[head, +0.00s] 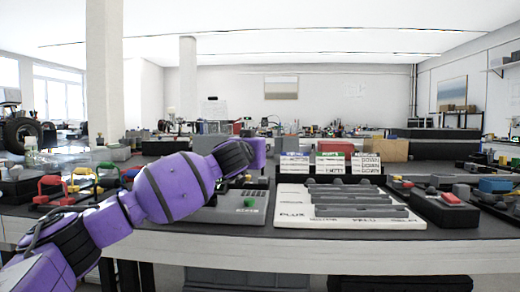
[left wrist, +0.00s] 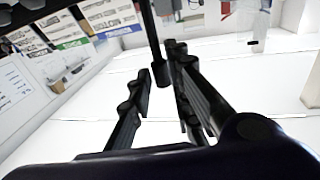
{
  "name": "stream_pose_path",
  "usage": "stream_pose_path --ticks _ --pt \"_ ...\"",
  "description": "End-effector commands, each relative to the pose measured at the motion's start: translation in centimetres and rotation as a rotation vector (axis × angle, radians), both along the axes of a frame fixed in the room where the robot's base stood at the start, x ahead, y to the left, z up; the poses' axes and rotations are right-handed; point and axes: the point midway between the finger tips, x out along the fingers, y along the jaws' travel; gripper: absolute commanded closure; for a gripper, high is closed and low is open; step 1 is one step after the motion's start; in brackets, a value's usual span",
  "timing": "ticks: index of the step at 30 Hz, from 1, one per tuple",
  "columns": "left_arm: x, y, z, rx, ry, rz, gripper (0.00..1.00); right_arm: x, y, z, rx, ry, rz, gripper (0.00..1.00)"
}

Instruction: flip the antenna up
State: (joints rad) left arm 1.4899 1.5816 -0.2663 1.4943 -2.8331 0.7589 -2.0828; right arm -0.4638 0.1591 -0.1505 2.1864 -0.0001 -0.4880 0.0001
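A thin dark rod, which looks like the antenna (left wrist: 153,35), comes down from the top edge of the left wrist view and ends in a thicker tip. My left gripper (left wrist: 157,63) is open, with the rod's tip between its two black fingers. I cannot tell whether either finger touches it. My right gripper is not in view.
A white tray with grey bars (head: 345,226) is right of the device, with label cards (head: 330,162) behind it. Colored-handled clamps (head: 80,182) stand at the left. A black box with a red part (head: 446,206) is further right. The air above the bench is clear.

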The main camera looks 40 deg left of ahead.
Motion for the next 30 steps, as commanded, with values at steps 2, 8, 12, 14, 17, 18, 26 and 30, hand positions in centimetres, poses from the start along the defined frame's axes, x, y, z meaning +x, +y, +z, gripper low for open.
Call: stream_pose_path --ticks 2,8,12,14,17,18,26,30 --pt "0.0 -0.2 0.2 0.0 -0.003 -0.003 0.7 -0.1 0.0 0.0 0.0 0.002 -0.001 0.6" --pt "0.0 0.0 0.0 -0.001 0.0 0.0 0.68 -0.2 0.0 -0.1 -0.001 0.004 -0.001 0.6" --pt "-0.1 0.0 0.0 -0.001 0.001 0.002 0.68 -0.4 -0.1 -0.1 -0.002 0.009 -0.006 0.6" --pt "-0.3 0.0 0.0 0.0 0.001 0.002 0.68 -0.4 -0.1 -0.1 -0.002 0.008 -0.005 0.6" --pt "-1.0 -0.2 0.0 0.002 0.002 0.003 0.68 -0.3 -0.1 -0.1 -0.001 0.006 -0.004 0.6" --pt "-1.4 -0.4 -0.1 0.003 0.003 0.003 0.68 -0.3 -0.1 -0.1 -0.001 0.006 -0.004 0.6" --pt "-4.4 -1.8 -0.2 0.006 0.006 0.001 0.68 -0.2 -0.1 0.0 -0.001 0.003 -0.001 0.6" --pt "-5.2 -1.9 -0.4 -0.001 0.005 0.005 0.68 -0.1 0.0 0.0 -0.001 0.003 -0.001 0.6"
